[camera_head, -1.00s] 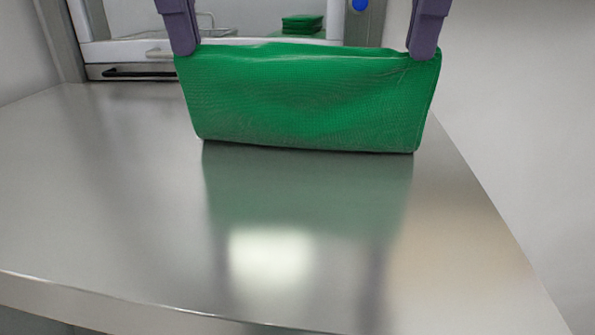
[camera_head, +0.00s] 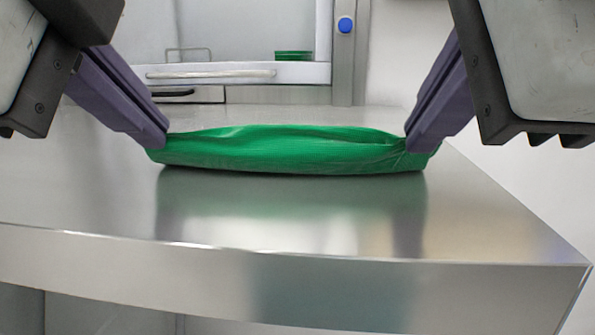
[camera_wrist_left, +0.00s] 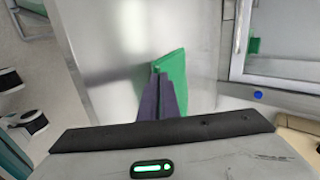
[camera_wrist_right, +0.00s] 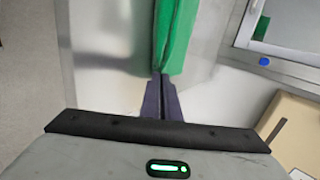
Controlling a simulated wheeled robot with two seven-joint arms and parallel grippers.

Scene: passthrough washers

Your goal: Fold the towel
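The green towel (camera_head: 280,150) is a folded, flattened strip lying low at the steel counter in the head view. My left gripper (camera_head: 160,138) has its fingers on the towel's left end, and my right gripper (camera_head: 412,145) has its fingers on the right end. Both look shut on the cloth. The towel also shows beyond the fingers in the left wrist view (camera_wrist_left: 174,72) and the right wrist view (camera_wrist_right: 178,35). The cloth between the fingertips is hidden, and I cannot tell whether the towel's underside fully rests on the counter.
The steel counter (camera_head: 290,215) is bare in front of the towel, down to its front edge. Behind it is a washer opening with a horizontal handle (camera_head: 210,74) and a green folded stack (camera_head: 294,55) inside. A blue button (camera_head: 345,25) is on the frame. A cardboard box (camera_wrist_right: 298,130) shows in the right wrist view.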

